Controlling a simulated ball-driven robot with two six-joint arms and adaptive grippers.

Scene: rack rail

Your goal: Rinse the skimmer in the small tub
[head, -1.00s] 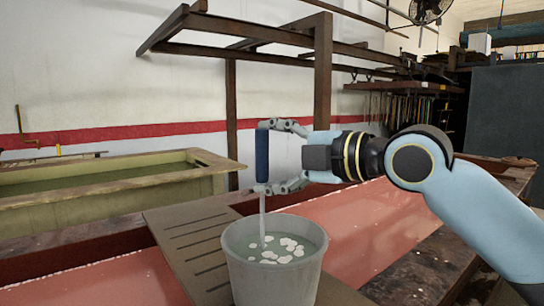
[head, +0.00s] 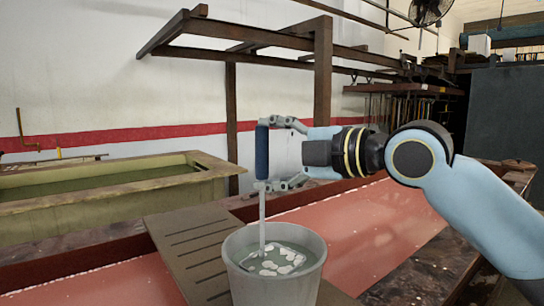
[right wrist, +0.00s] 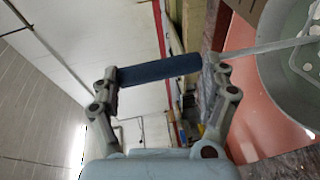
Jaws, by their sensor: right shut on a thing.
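My right gripper (head: 268,154) is shut on the blue handle of the skimmer (head: 262,158), one finger near each end of it. The skimmer is upright, and its thin pale shaft runs down into the small tub (head: 316,268). In the right wrist view the blue handle (right wrist: 160,70) spans the fingers, and the shaft reaches the tub (right wrist: 270,70) at right. My left gripper is not in view.
A stone basin of green water (head: 205,175) is at left. A dark wooden frame (head: 323,75) rises behind the gripper.

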